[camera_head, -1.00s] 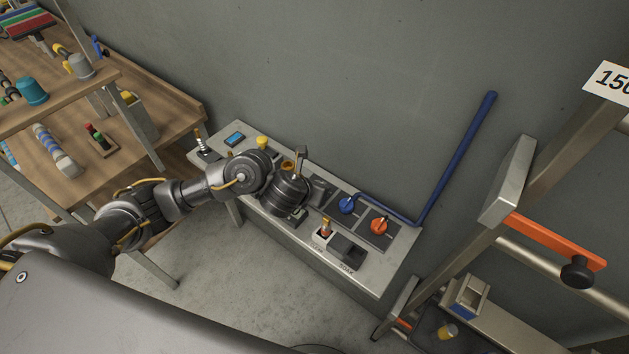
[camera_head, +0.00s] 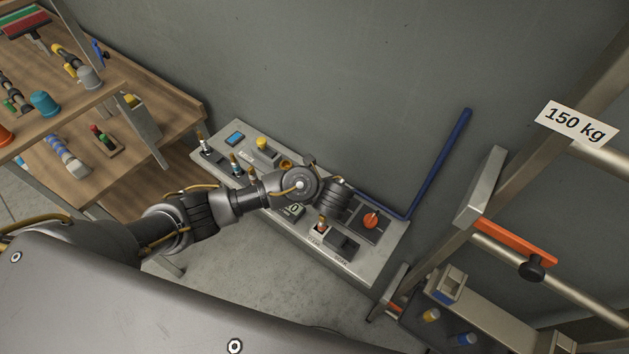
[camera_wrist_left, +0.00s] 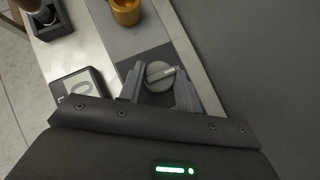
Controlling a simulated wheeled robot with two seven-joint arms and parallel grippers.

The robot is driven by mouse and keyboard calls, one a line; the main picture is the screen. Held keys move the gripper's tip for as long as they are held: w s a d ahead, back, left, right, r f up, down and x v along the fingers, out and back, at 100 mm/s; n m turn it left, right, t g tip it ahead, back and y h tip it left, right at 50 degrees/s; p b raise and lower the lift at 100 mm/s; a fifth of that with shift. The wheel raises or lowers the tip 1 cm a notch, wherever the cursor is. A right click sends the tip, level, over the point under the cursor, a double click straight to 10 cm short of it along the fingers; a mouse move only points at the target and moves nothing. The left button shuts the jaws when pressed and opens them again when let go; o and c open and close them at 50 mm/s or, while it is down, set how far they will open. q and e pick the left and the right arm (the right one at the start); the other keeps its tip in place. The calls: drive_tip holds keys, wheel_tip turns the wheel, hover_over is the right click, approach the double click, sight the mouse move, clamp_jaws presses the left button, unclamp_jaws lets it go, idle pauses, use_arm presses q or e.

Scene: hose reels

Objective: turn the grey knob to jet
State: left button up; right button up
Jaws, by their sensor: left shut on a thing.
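The grey knob (camera_wrist_left: 161,72) is a round grey dial with a pale pointer bar, on a dark plate of the bench panel, in the left wrist view. The fingers of my left gripper (camera_wrist_left: 158,82) stand on either side of it, shut on it. In the head view my left gripper (camera_head: 333,200) is over the panel and hides the grey knob and its fingertips. No jet mark can be read in either view. My right gripper is not in view.
An orange knob (camera_head: 371,220) sits just right of my gripper, with a blue pipe (camera_head: 440,160) behind. A brass-coloured knob (camera_wrist_left: 127,10) and a small display (camera_wrist_left: 82,92) are near my fingers. A shelf with tools (camera_head: 75,130) stands left, a metal rack (camera_head: 490,200) right.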

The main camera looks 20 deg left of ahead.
use_arm(q)
drive_tip(key=shift+n, duration=0.3)
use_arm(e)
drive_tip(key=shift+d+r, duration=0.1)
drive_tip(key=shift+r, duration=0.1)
use_arm(q)
drive_tip(key=o, duration=1)
